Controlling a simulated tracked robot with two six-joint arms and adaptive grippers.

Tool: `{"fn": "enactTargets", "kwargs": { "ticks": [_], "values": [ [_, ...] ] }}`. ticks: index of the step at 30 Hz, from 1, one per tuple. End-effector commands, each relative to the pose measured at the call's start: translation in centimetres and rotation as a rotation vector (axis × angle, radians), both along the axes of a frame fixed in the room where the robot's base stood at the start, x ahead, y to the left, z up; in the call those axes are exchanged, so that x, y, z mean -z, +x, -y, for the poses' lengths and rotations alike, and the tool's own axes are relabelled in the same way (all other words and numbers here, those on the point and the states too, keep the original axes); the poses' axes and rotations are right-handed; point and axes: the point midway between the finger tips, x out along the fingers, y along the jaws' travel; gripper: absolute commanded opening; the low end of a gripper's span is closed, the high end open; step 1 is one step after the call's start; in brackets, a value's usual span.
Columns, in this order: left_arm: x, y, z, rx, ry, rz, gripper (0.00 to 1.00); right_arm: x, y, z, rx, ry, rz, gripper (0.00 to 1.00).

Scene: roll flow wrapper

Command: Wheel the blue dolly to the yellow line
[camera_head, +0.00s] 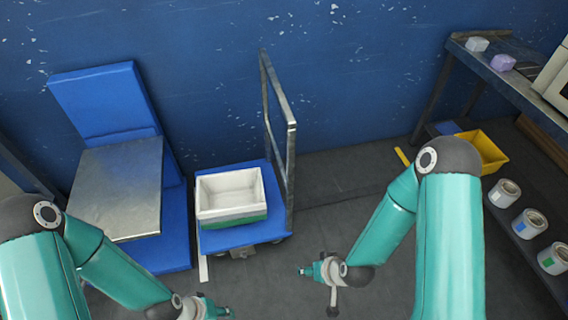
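The blue dolly (255,233) stands on the grey floor near the middle, with a grey metal push handle (290,150) upright along its right side. A white bin (226,204) with a green lower part sits on its deck. A short yellow strip (402,157) shows on the floor to the right, partly hidden by my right arm. My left gripper (222,312) is at the bottom edge, in front of the dolly and apart from it. My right gripper (308,272) is in front and right of the dolly, not touching it. Whether either is open is unclear.
Blue stacks with a grey metal plate (120,185) stand close left of the dolly. A blue wall (350,60) is behind. On the right are a shelf (500,75), a yellow bin (484,150) and several cans (530,224). The floor (335,205) right of the dolly is clear.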

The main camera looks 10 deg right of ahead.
Motion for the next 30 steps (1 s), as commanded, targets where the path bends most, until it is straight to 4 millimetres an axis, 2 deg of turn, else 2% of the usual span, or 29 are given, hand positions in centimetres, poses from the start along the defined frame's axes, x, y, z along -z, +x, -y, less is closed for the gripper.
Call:
{"fn": "enactTargets", "kwargs": {
  "ticks": [1, 4, 6, 9, 12, 16, 21, 25, 30],
  "values": [
    [0.8, 0.0, 0.0, 0.000, 0.000, 0.000, 0.40, -0.4, 2.5, 0.8, 0.008, -0.029, 0.104, 0.54],
    [3.6, 0.0, 0.0, 0.000, 0.000, 0.000, 0.40, -1.5, 7.9, 2.2, 0.019, -0.100, 0.341, 0.54],
    [5.7, 0.0, 0.0, 0.000, 0.000, -0.001, 0.40, -2.9, 11.2, 3.0, 0.030, -0.151, 0.506, 0.54],
    [8.9, 0.0, 0.0, 0.000, 0.000, -0.001, 0.40, -5.1, 14.7, 3.8, 0.047, -0.209, 0.708, 0.54],
    [12.4, 0.0, 0.0, 0.000, 0.000, -0.001, 0.40, -7.5, 17.3, 4.2, 0.071, -0.256, 0.899, 0.54],
    [16.9, 0.0, 0.0, 0.000, 0.000, -0.001, 0.40, -9.7, 19.0, 4.0, 0.099, -0.277, 1.085, 0.54],
    [20.7, 0.0, 0.0, 0.000, 0.000, -0.001, 0.40, -10.4, 19.4, 2.9, 0.097, -0.260, 1.178, 0.54],
    [21.9, 0.0, 0.0, 0.000, 0.000, 0.000, 0.40, -10.5, 19.4, 2.2, 0.090, -0.250, 1.203, 0.54],
    [21.8, 0.0, 0.0, 0.000, 0.000, 0.000, 0.40, -10.6, 19.9, 1.8, 0.084, -0.246, 1.205, 0.54]
  ]
}}
